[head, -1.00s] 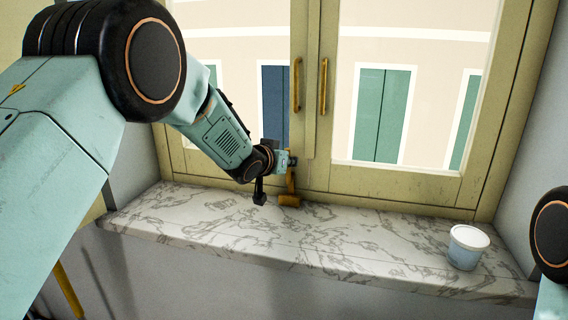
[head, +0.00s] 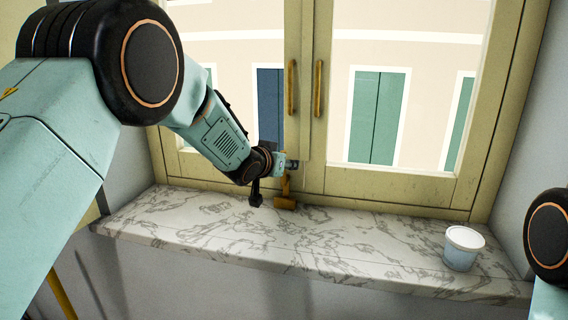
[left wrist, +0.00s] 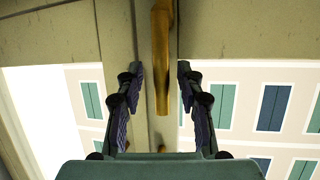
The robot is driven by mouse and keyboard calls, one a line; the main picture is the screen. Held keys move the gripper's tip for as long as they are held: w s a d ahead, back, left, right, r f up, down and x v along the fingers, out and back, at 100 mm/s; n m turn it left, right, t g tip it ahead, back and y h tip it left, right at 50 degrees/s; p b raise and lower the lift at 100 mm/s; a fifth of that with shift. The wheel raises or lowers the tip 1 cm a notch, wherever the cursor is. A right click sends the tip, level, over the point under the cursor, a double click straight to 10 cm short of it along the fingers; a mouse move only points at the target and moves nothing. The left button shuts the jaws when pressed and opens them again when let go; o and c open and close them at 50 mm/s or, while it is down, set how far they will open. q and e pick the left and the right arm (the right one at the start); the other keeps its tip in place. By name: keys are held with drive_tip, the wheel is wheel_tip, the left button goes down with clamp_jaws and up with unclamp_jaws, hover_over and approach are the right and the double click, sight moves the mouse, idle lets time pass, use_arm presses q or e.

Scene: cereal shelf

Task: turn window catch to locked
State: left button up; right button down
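The window catch (head: 285,201) is a brass-coloured piece low on the middle frame of the window, just above the sill. My left gripper (head: 290,165) is right at the catch, and the arm partly hides it in the head view. In the left wrist view the two fingers of my left gripper (left wrist: 160,72) are spread apart. A brass lever (left wrist: 162,45), which looks like the catch, runs between them, with a gap showing on each side. My right gripper is out of view.
The marble sill (head: 330,245) is mostly clear. A white-lidded tub (head: 462,248) stands at its right end. Two upright brass handles (head: 318,88) are on the window frames above the catch. Part of my right arm shows at the right edge.

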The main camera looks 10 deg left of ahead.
use_arm(q)
drive_tip(key=shift+s+a, duration=0.1)
drive_tip(key=shift+s, duration=0.05)
drive_tip(key=v, duration=1.2)
drive_tip(key=shift+f, duration=0.1)
